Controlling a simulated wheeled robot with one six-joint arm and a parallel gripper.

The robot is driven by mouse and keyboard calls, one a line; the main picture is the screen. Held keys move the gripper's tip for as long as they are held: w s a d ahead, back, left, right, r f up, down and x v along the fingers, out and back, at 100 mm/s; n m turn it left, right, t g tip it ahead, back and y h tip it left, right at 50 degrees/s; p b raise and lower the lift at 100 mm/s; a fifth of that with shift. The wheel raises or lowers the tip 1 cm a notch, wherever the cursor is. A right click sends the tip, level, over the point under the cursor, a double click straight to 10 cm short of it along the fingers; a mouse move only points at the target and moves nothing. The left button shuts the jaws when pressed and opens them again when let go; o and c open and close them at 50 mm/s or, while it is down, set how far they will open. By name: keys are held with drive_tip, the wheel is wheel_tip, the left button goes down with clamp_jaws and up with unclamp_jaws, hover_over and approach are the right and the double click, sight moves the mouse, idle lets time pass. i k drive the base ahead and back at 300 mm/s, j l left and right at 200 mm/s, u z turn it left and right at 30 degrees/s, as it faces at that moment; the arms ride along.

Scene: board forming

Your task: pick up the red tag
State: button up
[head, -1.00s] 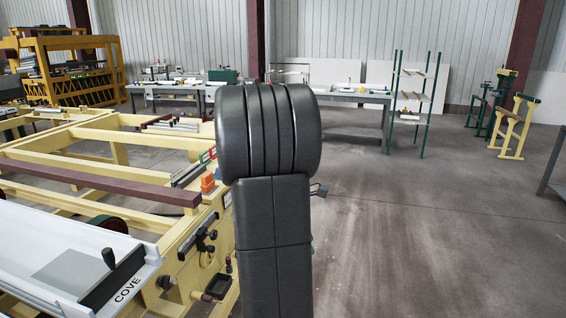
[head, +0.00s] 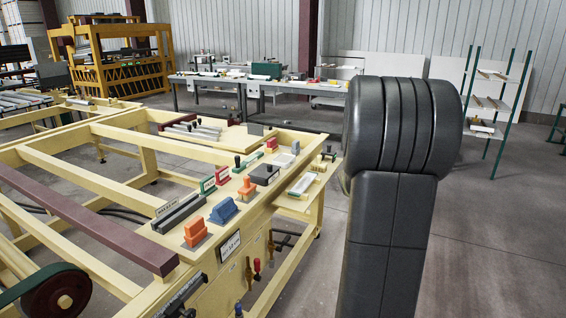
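A small upright red piece with a pale face, which looks like the red tag (head: 222,175), stands on the near end shelf of the yellow frame machine. A similar green tag (head: 208,185) stands just left of it. My black arm link fills the right of centre, clear of the tags in the picture. My gripper is not visible.
The shelf also holds an orange block (head: 195,232), a blue block (head: 223,211), an orange piece (head: 247,188) and a dark box (head: 265,174). A maroon beam (head: 90,222) crosses the frame. Grey workbenches (head: 225,81) stand behind. Open floor lies right of the machine.

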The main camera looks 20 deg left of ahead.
sight(222, 175)
drive_tip(key=i+u, duration=0.2)
drive_tip(key=i, duration=0.55)
drive_tip(key=i+l+u, duration=0.2)
drive_tip(key=i, duration=0.55)
drive_tip(key=i+u, duration=0.2)
drive_tip(key=u, duration=0.2)
drive_tip(key=i+u, duration=0.2)
drive_tip(key=u, duration=0.25)
drive_tip(key=i+u, duration=0.15)
drive_tip(key=u, duration=0.25)
drive_tip(key=i+l+u, duration=0.15)
drive_tip(key=u, duration=0.3)
drive_tip(key=i+l+u, duration=0.1)
drive_tip(key=i+u, duration=0.15)
drive_tip(key=u, duration=0.15)
drive_tip(key=i+l+u, duration=0.15)
drive_tip(key=u, duration=0.2)
drive_tip(key=i, duration=0.05)
